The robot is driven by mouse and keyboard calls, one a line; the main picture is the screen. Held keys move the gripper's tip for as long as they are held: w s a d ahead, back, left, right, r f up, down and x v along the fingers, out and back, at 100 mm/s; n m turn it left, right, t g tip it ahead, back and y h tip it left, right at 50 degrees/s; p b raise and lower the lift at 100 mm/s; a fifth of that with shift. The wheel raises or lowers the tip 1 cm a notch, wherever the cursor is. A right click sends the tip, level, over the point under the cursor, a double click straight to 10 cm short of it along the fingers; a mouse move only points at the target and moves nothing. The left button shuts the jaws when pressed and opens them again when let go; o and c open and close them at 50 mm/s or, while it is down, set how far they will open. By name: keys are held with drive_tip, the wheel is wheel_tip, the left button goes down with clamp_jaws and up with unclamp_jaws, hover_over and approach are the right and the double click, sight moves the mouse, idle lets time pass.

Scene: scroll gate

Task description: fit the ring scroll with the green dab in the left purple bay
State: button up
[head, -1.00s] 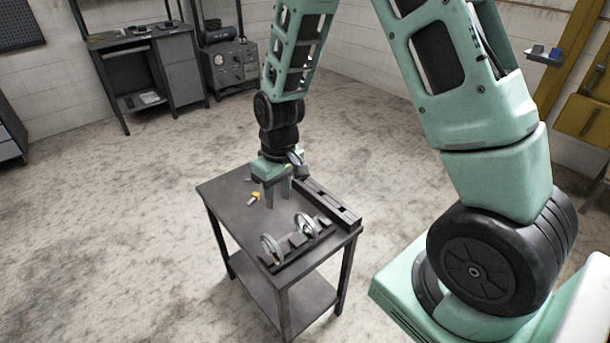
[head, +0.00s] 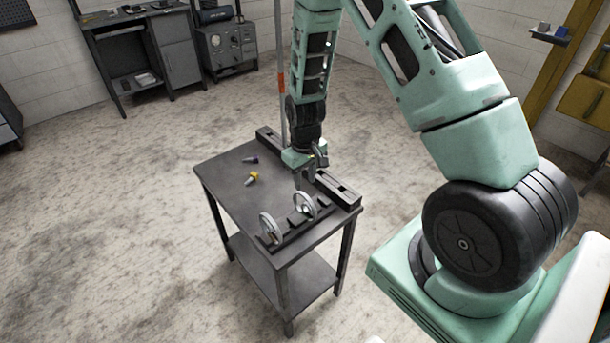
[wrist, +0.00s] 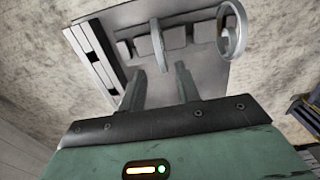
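Two pale metal rings stand upright in a dark rack on the table: a left ring (head: 271,229) and a right ring (head: 305,205). Both also show in the wrist view, one edge-on near the middle (wrist: 157,45) and one at the right (wrist: 232,30). I cannot make out a green dab on either. My gripper (wrist: 160,68) is open and empty, pointing down; in the head view (head: 306,184) it is beside and just behind the right ring. The edge-on ring lies ahead between the fingertips in the wrist view. No purple bay can be made out.
A long dark slotted rail (head: 338,190) runs along the table's right edge, close to my gripper. A yellow-ended piece (head: 251,178) and a purple-ended piece (head: 250,160) lie on the table (head: 225,185). The table's left side is mostly clear.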

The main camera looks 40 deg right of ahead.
sight(305, 195)
drive_tip(key=shift+f+b, duration=2.05)
drive_tip(key=shift+f, duration=1.35)
clamp_jaws()
drive_tip(key=shift+r, duration=0.2)
drive_tip(key=shift+r+p, duration=1.3)
drive_tip(key=shift+r, duration=0.05)
wheel_tip(305, 195, up, 9)
drive_tip(key=p, duration=0.7)
